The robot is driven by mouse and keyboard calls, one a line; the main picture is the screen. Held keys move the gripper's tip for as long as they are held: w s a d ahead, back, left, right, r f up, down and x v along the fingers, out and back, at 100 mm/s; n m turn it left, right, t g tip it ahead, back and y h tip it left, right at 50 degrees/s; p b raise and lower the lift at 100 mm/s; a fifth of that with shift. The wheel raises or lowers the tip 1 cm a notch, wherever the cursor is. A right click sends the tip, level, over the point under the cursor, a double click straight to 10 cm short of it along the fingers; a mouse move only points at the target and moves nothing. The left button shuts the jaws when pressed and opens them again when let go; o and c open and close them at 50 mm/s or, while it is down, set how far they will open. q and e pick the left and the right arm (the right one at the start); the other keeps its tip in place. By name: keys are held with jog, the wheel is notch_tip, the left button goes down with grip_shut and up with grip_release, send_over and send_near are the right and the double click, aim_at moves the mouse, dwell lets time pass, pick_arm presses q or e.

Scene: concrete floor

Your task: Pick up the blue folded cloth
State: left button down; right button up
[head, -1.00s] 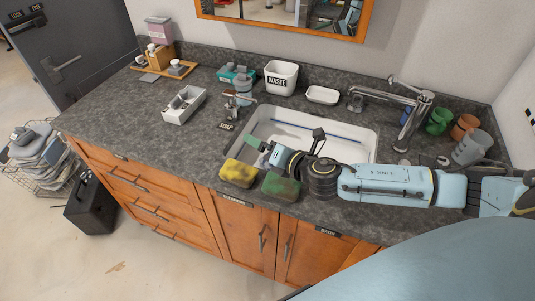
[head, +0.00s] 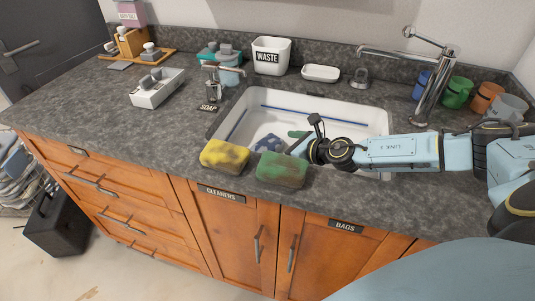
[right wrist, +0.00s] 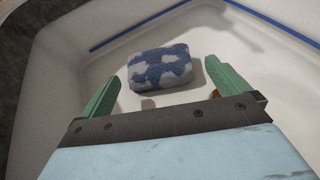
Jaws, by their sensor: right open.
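The blue folded cloth (head: 268,143) is a small pad with a blue and pale blotchy pattern. It lies in the white sink basin (head: 300,97), partly hidden behind the sponges in the head view. My right gripper (head: 296,141) reaches into the basin just right of the cloth in that view. In the right wrist view, the cloth (right wrist: 160,67) lies ahead, between the lines of the two green fingers. The fingers are apart with nothing held, and a gap shows between the cloth and the palm. My left gripper is not in view.
A yellow sponge (head: 224,157) and a green sponge (head: 281,170) sit on the front counter edge. The faucet (head: 432,90) rises at the right near several cups. A soap dispenser (head: 212,88) stands left of the sink, and a waste bin (head: 271,56) behind it.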

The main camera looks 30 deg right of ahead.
aim_at(269, 144)
jog(key=x, duration=0.2)
jog(key=b+x, duration=0.1)
jog(key=x, duration=0.4)
jog(key=shift+s+a+f+b, duration=0.1)
jog(key=shift+s+f+b, duration=0.1)
jog(key=shift+f+b, duration=0.1)
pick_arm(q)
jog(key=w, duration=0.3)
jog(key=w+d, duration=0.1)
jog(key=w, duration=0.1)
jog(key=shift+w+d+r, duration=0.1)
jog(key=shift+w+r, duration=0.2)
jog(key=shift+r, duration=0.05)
pick_arm(e)
jog(key=shift+r, duration=0.1)
jog(key=c, duration=0.9)
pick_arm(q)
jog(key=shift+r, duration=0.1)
pick_arm(e)
jog(key=shift+r, duration=0.15)
